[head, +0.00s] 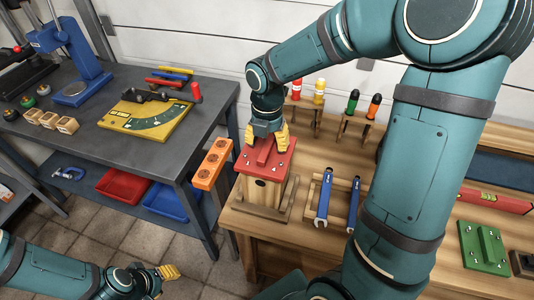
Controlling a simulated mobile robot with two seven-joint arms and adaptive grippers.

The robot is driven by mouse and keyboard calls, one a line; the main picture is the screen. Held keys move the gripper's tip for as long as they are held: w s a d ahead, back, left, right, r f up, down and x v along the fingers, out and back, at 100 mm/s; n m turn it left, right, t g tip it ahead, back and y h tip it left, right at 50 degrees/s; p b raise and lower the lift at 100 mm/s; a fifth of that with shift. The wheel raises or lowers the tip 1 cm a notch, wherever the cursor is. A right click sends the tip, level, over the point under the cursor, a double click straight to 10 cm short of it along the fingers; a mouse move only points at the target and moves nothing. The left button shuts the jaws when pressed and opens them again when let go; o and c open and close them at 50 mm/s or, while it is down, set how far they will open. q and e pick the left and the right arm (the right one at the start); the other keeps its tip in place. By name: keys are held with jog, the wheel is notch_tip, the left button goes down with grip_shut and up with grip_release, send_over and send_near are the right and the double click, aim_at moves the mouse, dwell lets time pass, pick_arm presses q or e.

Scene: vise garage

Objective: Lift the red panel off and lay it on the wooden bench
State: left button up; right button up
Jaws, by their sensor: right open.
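The red panel (254,162) lies on top of a small wooden box (259,188) with a dark round hole in its front. A raised red grip bar stands on the panel. The box stands at the left end of the wooden bench (240,220). My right gripper (265,141) points down over the panel, open, with its yellow fingers on either side of the grip bar. I cannot tell whether the fingers touch the bar. My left gripper (170,274) is low at the bottom left, over the floor and away from the panel; its jaw gap is unclear.
Two blue wrenches (324,200) lie on a wooden rack right of the box. Screwdrivers (319,90) stand behind. A green block (484,246) and a red level (497,202) are at the far right. An orange block (212,163) is by the dark workbench (100,150).

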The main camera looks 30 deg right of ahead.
notch_tip(320, 180, down, 2)
jog(key=shift+f, duration=0.2)
grip_shut()
dwell(0.4)
